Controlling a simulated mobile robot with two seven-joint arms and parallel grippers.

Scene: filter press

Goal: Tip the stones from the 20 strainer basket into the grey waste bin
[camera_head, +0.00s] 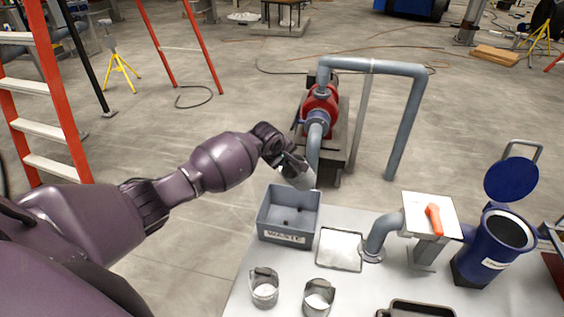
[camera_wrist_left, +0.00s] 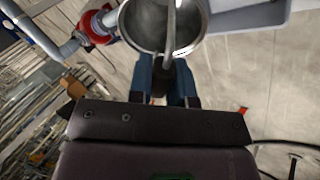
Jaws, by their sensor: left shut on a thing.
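My left gripper (camera_head: 292,163) is shut on a grey metal strainer basket (camera_head: 303,179), held in the air just behind the waste bin. In the left wrist view the basket (camera_wrist_left: 150,28) is at the top between my fingers (camera_wrist_left: 165,82), its handle running across its mouth. I see no stones in the visible part of its inside; no number on it can be read. The grey waste bin (camera_head: 285,238), labelled WASTE, stands at the table's back left corner. A few small dark lumps show on its floor. My right gripper is not in view.
Two other metal baskets, a left one (camera_head: 264,290) and a right one (camera_head: 318,299), stand at the table's front. A flat tray (camera_head: 340,250) lies right of the bin. A grey pipe (camera_head: 378,235) and a blue strainer housing (camera_head: 484,250) with raised lid stand right. A red pump (camera_head: 320,100) is behind.

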